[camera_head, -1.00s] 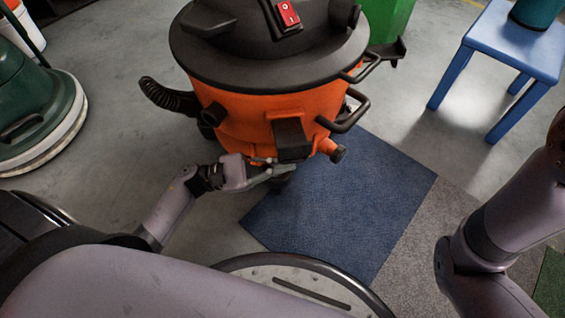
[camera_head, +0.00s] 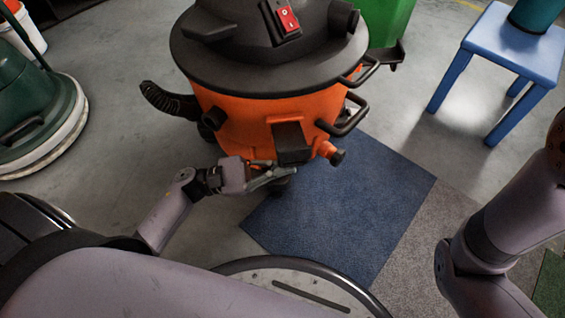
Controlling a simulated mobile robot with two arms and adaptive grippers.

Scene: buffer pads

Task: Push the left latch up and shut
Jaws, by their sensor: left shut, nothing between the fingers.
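The orange drum vacuum (camera_head: 240,110) with a black lid (camera_head: 265,65) stands upright at the top centre. A black block-like piece (camera_head: 291,142), which looks like a latch hanging down, sits low on the drum's near side. I cannot tell for certain that it is the left latch. My left gripper (camera_head: 284,176) is shut with nothing in it, at the lower edge of this black piece. I cannot tell whether they touch. My right arm (camera_head: 490,235) comes in at the right, with its gripper out of view.
Black tube handles (camera_head: 345,122) stick out on the drum's right side, and a black hose (camera_head: 165,98) on its left. A blue mat (camera_head: 345,205) lies below. A blue stool (camera_head: 515,45) stands upper right, a green floor machine (camera_head: 35,110) at left.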

